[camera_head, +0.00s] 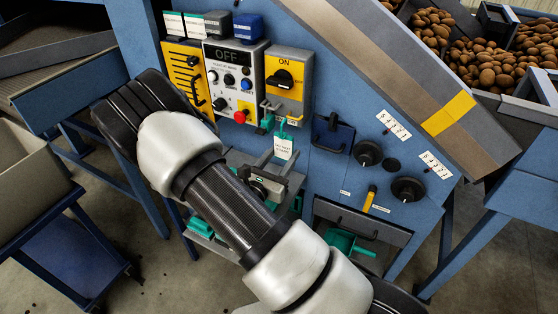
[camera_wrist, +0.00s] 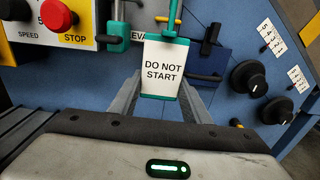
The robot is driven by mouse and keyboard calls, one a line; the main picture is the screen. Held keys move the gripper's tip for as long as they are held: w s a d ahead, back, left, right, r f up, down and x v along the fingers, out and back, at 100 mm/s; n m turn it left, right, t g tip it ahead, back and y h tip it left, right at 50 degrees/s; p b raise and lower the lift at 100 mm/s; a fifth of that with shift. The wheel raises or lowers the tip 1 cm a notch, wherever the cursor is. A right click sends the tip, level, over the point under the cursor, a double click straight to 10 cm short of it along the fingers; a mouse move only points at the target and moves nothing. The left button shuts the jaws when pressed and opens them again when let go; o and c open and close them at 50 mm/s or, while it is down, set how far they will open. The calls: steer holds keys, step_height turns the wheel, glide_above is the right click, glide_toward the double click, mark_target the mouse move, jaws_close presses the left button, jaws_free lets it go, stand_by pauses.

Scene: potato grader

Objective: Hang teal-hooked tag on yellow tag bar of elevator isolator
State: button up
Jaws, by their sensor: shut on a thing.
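The tag (camera_head: 284,147) is a white card with teal edges and a teal hook. In the wrist view the tag (camera_wrist: 163,66) reads DO NOT START, and its hook rises out of the top of the picture. My gripper (camera_wrist: 163,90) is shut on the tag's lower part, with the card upright before the panel. My gripper also shows in the head view (camera_head: 272,172). The elevator isolator (camera_head: 284,82) is a yellow box with a black knob and ON above it. The hook's top is just below the box; I cannot tell whether it touches a bar.
A teal padlock (camera_wrist: 118,36) hangs left of the tag, near the red stop button (camera_wrist: 57,14). A blue box with a dark handle (camera_head: 331,133) and black knobs (camera_head: 407,189) are to the right. A grey drawer (camera_head: 360,222) is below.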

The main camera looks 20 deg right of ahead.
steer(key=shift+w+d+f+b, duration=0.25)
steer(key=shift+w+d+b, duration=0.05)
steer(key=shift+w+d, duration=0.4)
steer(key=shift+w+d+f+b, duration=0.2)
steer(key=shift+w+d+b, duration=0.15)
steer(key=shift+w+d, duration=0.3)
steer(key=shift+w+d+f+b, duration=0.25)
steer(key=shift+w+d+b, duration=0.05)
steer(key=shift+w+d, duration=0.4)
steer(key=o, duration=1.1)
steer(key=p+v, duration=0.2)
steer(key=v, duration=1.5)
steer(key=shift+s+a+r, duration=0.1)
steer(key=shift+s+a, duration=0.1)
